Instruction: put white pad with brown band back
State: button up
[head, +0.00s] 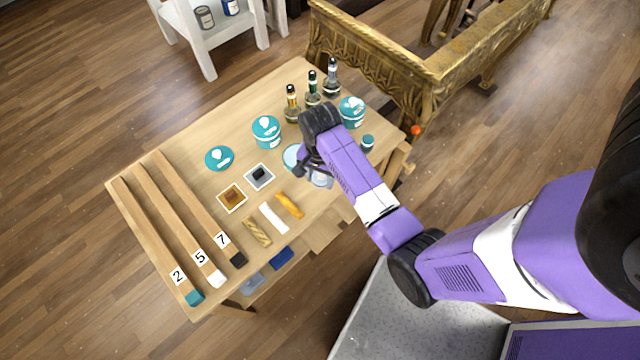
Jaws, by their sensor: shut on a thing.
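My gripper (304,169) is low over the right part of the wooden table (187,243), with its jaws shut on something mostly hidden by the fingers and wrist. A pale thing (321,179) shows just right of the fingers; I cannot tell whether it is the held thing. A pale round disc (292,157) shows at the left behind the gripper. I cannot make out a white pad with a brown band for certain. A white-edged square with a brown middle (232,197) lies flat, left of the gripper.
A grey-centred square (259,177), a teal disc (219,158) and teal tins (267,132) lie nearby. Several bottles (312,92) stand at the back. Brown, white (273,217) and orange (289,204) pieces lie in front. Three long numbered strips (180,229) fill the left.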

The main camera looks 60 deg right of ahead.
aim_at(320, 186)
jog(key=shift+f, duration=2.1)
jog(key=shift+f, duration=0.15)
jog(key=o, duration=1.3)
